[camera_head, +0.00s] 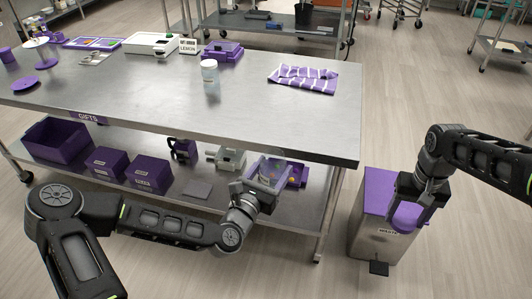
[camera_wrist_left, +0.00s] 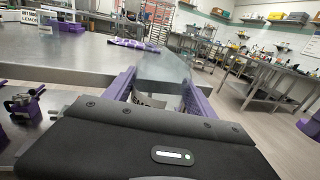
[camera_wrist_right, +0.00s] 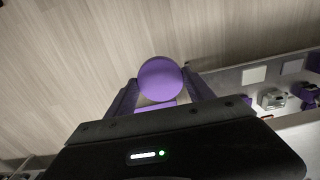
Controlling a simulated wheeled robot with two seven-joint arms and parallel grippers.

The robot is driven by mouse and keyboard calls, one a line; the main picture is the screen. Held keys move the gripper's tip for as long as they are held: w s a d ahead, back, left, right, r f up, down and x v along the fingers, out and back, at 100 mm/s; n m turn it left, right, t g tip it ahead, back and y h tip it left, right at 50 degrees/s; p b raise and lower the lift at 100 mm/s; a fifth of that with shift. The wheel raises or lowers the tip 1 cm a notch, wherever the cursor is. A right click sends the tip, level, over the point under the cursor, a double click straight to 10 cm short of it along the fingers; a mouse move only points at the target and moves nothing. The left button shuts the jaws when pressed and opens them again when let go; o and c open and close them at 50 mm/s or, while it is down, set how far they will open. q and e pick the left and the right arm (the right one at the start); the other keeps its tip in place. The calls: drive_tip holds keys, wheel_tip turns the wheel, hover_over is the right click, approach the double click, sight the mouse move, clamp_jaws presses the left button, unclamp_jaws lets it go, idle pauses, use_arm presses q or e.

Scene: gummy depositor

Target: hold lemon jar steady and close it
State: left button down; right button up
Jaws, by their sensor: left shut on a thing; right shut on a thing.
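My left gripper (camera_head: 268,172) is in front of the table's front edge, at the right end of the lower shelf. It is shut on a clear jar (camera_wrist_left: 150,101). The jar shows only partly between the purple fingers in the left wrist view, with a dark-lettered label I cannot fully read. My right gripper (camera_head: 408,205) is shut on a round purple lid (camera_wrist_right: 160,78), which hangs near the waste bin in the head view. Jar and lid are well apart. The jar's opening is hidden from me.
The steel table (camera_head: 130,95) holds a small whitish jar (camera_head: 209,70), a striped purple towel (camera_head: 303,78), a lemon sign (camera_head: 188,47) and a scale (camera_head: 152,43). Purple boxes (camera_head: 151,173) stand on the lower shelf. The waste bin (camera_head: 370,245) stands right of the table. The tabletop's front is clear.

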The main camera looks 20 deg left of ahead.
use_arm(q)
drive_tip(key=s+d+f+m+g+h, duration=0.3)
drive_tip(key=s+d+f+m+h, duration=0.2)
drive_tip(key=d, duration=0.6)
drive_tip(key=s+h, duration=0.2)
drive_tip(key=h, duration=0.1)
drive_tip(key=shift+s+d+m+g, duration=0.2)
drive_tip(key=shift+s+m+g, duration=0.2)
use_arm(e)
drive_tip(key=s+a+r+n, duration=0.1)
drive_tip(key=a+r, duration=0.4)
drive_tip(key=a, duration=0.7)
drive_tip(key=s+a+r+n, duration=0.1)
drive_tip(key=a+r, duration=0.4)
drive_tip(key=a, duration=0.7)
drive_tip(key=shift+s+r+n, duration=0.2)
drive_tip(key=shift+r+n, duration=0.05)
drive_tip(key=shift+n, duration=0.55)
drive_tip(key=shift+f, duration=2.05)
drive_tip(key=shift+f, duration=0.85)
